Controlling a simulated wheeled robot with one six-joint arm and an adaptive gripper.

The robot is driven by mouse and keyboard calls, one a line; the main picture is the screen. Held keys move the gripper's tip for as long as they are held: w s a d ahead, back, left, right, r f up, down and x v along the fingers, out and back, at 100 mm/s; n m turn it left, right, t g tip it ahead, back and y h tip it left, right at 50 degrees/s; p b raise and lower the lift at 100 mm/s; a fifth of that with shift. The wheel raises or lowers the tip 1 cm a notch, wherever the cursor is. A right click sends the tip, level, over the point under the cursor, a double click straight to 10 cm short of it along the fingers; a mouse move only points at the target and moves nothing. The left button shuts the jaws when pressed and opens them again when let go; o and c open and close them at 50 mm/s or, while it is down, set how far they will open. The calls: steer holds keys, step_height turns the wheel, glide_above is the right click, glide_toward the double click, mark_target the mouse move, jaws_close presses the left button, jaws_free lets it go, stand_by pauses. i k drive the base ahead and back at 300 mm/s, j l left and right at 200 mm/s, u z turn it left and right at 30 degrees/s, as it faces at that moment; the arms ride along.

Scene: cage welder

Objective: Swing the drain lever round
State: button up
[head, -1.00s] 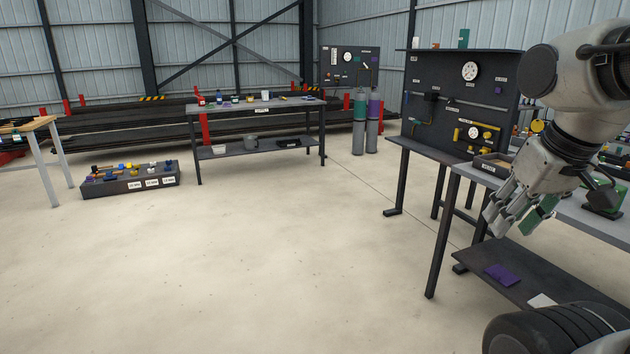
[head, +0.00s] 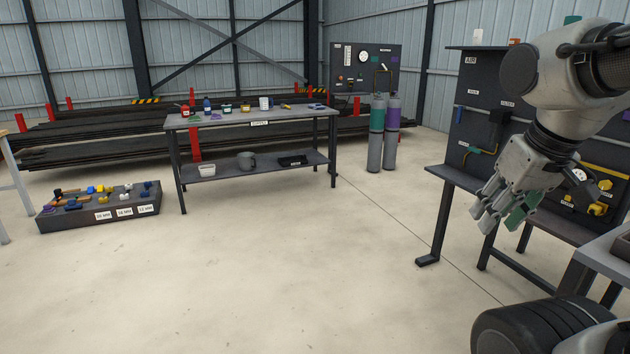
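My gripper (head: 492,222) hangs at the right of the head view with its fingers pointing down and left. A green piece (head: 523,210) shows at its fingers and moves with the arm; I cannot tell whether it is held or part of the hand. The gap between the fingers is not clear. Behind it stands a dark panel (head: 480,97) with an AIR label, a dark box, a thin pipe and yellow fittings (head: 600,208). I cannot pick out the drain lever; my arm covers part of this panel.
A bench (head: 250,118) with small items stands ahead. Two gas cylinders (head: 375,155) stand beside a farther gauge panel (head: 352,68). A low dark box (head: 75,212) of small parts lies left. A bench corner (head: 610,252) is close at right. The middle floor is open.

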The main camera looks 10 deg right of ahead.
mark_target(472, 148)
steer(key=i+z, duration=0.2)
steer(key=i, duration=0.3)
steer(key=i+j+z, duration=0.2)
steer(key=i, duration=0.35)
steer(key=i+z, duration=0.2)
steer(key=i, duration=0.3)
steer(key=i+l+z, duration=0.1)
steer(key=i+z, duration=0.25)
steer(key=i, duration=0.25)
steer(key=i+z, duration=0.4)
steer(key=i, duration=0.2)
steer(key=i+l, duration=0.2)
